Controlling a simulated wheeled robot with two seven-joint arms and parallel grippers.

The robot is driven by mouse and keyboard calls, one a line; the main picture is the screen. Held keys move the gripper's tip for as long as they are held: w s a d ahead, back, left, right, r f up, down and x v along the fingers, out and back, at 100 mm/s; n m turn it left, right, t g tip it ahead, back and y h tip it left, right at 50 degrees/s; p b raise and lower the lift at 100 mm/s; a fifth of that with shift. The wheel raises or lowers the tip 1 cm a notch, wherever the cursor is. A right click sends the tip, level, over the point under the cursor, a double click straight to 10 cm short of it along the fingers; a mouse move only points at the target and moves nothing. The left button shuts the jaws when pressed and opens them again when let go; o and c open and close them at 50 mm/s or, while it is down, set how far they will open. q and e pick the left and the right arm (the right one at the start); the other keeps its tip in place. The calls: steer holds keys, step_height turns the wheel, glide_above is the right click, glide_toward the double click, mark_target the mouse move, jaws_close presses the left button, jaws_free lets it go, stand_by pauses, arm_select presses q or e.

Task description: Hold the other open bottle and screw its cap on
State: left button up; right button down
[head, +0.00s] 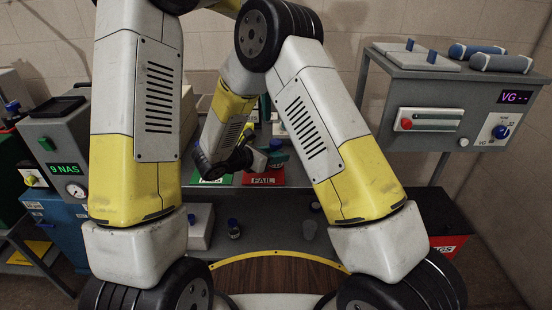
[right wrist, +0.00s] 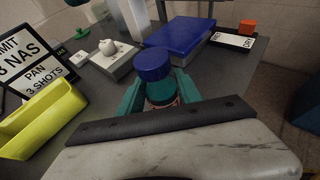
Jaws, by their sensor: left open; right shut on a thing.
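In the right wrist view, my right gripper (right wrist: 159,88) has its teal fingers shut on a small bottle (right wrist: 161,95). A blue cap (right wrist: 152,64) sits on top of that bottle; I cannot tell how tightly. In the head view, my right gripper (head: 277,159) is small and far off, over the bench near the red FAIL mat (head: 264,180). The bottle is hard to make out there. I cannot see my left gripper in either view.
The right wrist view shows a yellow bin (right wrist: 38,118), a white device (right wrist: 108,58), a blue-lidded box (right wrist: 180,35) and a dark tray with an orange block (right wrist: 247,27). My arms block much of the head view.

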mark_target(276, 142)
arm_select(q)
steer(key=n, duration=0.7)
steer(key=shift+r, duration=0.1)
steer(key=n, duration=0.5)
steer(key=shift+r+n, duration=0.1)
steer(key=shift+n, duration=0.2)
steer(key=shift+f, duration=4.05)
